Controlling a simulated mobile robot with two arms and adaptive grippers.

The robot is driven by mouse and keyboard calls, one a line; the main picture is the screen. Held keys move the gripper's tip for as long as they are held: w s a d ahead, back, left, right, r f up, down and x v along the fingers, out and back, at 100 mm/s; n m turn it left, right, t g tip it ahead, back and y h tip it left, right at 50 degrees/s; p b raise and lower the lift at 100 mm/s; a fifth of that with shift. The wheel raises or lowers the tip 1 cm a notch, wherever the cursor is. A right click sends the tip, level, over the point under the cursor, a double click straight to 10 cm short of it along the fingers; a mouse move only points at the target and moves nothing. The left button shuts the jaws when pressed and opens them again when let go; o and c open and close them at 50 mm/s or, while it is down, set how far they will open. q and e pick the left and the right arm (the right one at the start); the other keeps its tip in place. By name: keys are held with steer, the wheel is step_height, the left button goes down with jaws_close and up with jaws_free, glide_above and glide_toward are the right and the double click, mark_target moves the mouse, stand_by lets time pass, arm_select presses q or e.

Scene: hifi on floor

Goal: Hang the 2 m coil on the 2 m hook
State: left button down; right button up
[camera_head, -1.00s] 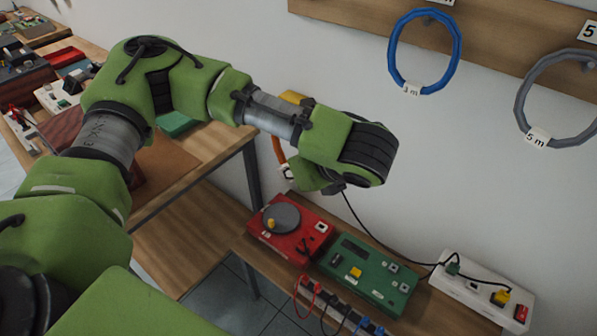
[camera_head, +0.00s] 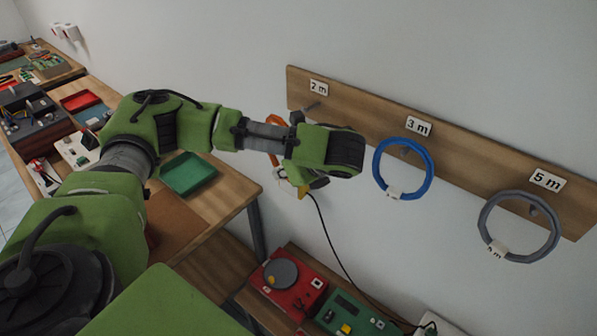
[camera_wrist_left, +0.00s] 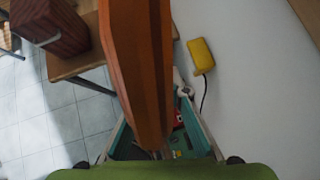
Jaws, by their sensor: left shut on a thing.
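An orange coil (camera_head: 274,127) is in my left gripper (camera_head: 311,182), mostly hidden behind my wrist in the head view. A white tag (camera_head: 281,173) hangs at its lower end; I cannot read it. In the left wrist view the coil (camera_wrist_left: 140,60) stands edge-on between the fingers of my left gripper (camera_wrist_left: 156,110), which is shut on it. The 2 m hook (camera_head: 312,106) is an empty peg under the 2 m label (camera_head: 318,87), at the left end of the wooden board. The coil is left of and below this peg in the picture, apart from it. My right gripper is not in view.
A blue coil (camera_head: 429,168) hangs on the 3 m hook and a grey coil (camera_head: 484,218) on the 5 m hook. A yellow box (camera_wrist_left: 201,56) with a black cable is on the wall. Below are red (camera_head: 287,278) and green (camera_head: 343,313) devices. A workbench with a green tray (camera_head: 188,173) stands left.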

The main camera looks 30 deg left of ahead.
arm_select(q)
steer(key=shift+w+a+r+p, duration=0.4)
steer(key=shift+a+r, duration=0.1)
steer(key=shift+r, duration=0.1)
steer(key=w+d+f, duration=0.1)
steer(key=w+f, duration=0.1)
steer(key=w, duration=0.9)
steer(key=shift+f, duration=0.2)
stand_by(0.6)
steer(key=shift+w, duration=0.1)
stand_by(0.5)
steer(key=c, duration=1.8)
jaws_free()
steer(key=shift+c, duration=0.2)
steer(key=shift+d, duration=0.1)
